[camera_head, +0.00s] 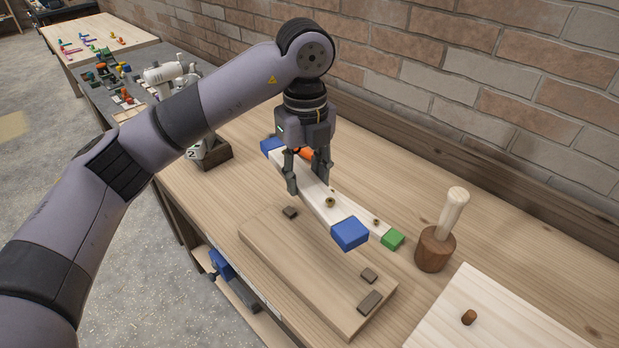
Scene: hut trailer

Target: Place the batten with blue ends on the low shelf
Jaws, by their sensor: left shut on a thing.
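My right gripper is out of view.
A mallet (435,248) stands on its head right of the battens. A pale board with a brown peg (468,317) lies at the lower right. The thick board carries several dark small blocks. A brick wall closes the back. Further tables with small items stand at upper left.

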